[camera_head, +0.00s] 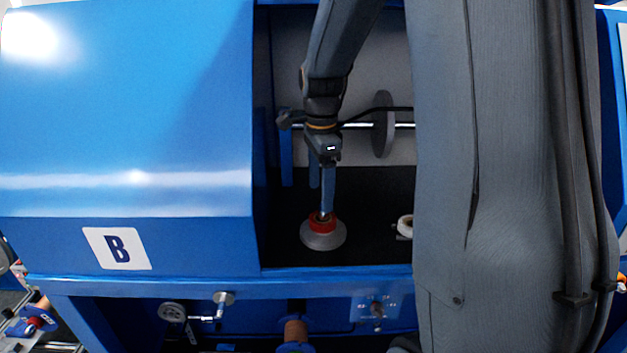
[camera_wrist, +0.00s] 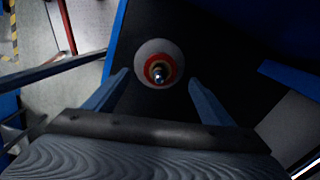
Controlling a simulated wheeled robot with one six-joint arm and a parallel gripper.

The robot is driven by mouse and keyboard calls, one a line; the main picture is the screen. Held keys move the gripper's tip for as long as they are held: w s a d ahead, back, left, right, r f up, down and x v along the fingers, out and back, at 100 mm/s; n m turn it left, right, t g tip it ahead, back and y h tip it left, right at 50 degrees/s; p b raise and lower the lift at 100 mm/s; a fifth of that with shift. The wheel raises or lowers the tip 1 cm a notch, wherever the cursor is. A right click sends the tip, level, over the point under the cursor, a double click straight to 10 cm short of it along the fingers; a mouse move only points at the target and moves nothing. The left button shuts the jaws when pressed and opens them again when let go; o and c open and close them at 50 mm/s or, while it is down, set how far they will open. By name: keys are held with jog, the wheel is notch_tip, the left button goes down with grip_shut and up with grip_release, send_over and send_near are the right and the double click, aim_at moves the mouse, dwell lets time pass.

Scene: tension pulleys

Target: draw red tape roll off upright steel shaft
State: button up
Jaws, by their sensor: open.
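The red tape roll (camera_head: 322,224) sits low around the upright steel shaft, on a grey round base (camera_head: 323,241) on the black floor of the blue machine bay. In the wrist view the red roll (camera_wrist: 151,64) shows as a ring around the bright shaft tip (camera_wrist: 158,74), with the pale base disc around it. My gripper (camera_head: 326,208) points down above the roll and hides most of the shaft in the head view. In the wrist view my gripper (camera_wrist: 157,78) is open, its two blue fingers either side of the roll with nothing between them.
A white roll (camera_head: 405,226) lies to the right, partly hidden by my grey column. Behind my arm, a horizontal steel bar carries a grey disc (camera_head: 383,124). The blue cover marked B (camera_head: 117,248) bounds the bay on the left. Black floor between the rolls is clear.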

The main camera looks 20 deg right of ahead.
aim_at(319, 213)
jog(key=shift+w+f, duration=0.15)
jog(key=shift+f, duration=0.1)
jog(key=shift+f+p, duration=0.8)
jog(key=shift+f, duration=2.85)
jog(key=c, duration=1.1)
jog(key=shift+r, duration=0.1)
jog(key=shift+c, duration=0.4)
jog(key=shift+r+p, duration=1.5)
jog(key=shift+r, duration=0.15)
jog(key=shift+r+p, duration=0.2)
jog(key=shift+p, duration=0.2)
